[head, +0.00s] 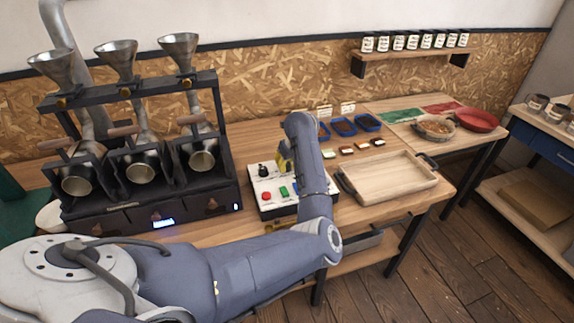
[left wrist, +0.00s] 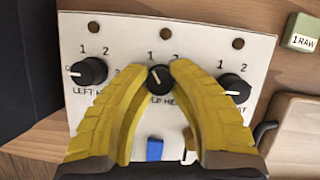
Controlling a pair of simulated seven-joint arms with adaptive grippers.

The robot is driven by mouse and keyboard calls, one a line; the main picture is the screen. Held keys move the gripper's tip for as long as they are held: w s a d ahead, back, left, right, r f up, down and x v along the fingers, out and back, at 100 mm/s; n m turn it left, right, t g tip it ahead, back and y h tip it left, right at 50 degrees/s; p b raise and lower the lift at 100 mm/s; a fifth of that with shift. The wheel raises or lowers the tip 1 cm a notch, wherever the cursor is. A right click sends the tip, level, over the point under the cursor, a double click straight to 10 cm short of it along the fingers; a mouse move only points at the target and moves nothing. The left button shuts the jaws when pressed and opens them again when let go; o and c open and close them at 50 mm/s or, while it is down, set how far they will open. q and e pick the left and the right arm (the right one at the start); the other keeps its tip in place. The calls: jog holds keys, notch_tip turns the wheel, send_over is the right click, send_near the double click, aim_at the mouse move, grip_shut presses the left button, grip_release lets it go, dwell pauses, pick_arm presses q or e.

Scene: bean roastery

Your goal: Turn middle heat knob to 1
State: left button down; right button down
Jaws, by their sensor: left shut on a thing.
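The middle heat knob (left wrist: 160,78) is a black dial on the white control panel (left wrist: 190,32), in the middle of the left wrist view. Its pale pointer line seems to tilt up and left, toward the printed 1. My left gripper (left wrist: 160,71) has its yellow fingers on both sides of this knob and is shut on it. In the head view the left gripper (head: 284,160) is at the panel (head: 265,186), partly hidden by my forearm. The fingers cover part of the label under the knob. My right gripper is not in view.
The left heat knob (left wrist: 88,72) and right heat knob (left wrist: 235,88) flank the fingers closely. A blue switch (left wrist: 154,149) lies below. In the head view, the roaster (head: 150,200) stands left of the panel and a wooden tray (head: 390,179) to its right.

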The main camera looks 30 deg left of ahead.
pick_arm(q)
jog(key=shift+a+m, duration=0.2)
jog(key=shift+m, duration=0.2)
dwell(0.3)
jog(key=c, duration=1.1)
grip_release()
jog(key=shift+d, duration=0.1)
jog(key=v, duration=1.2)
jog(key=shift+s+f, duration=0.1)
jog(key=shift+s, duration=0.15)
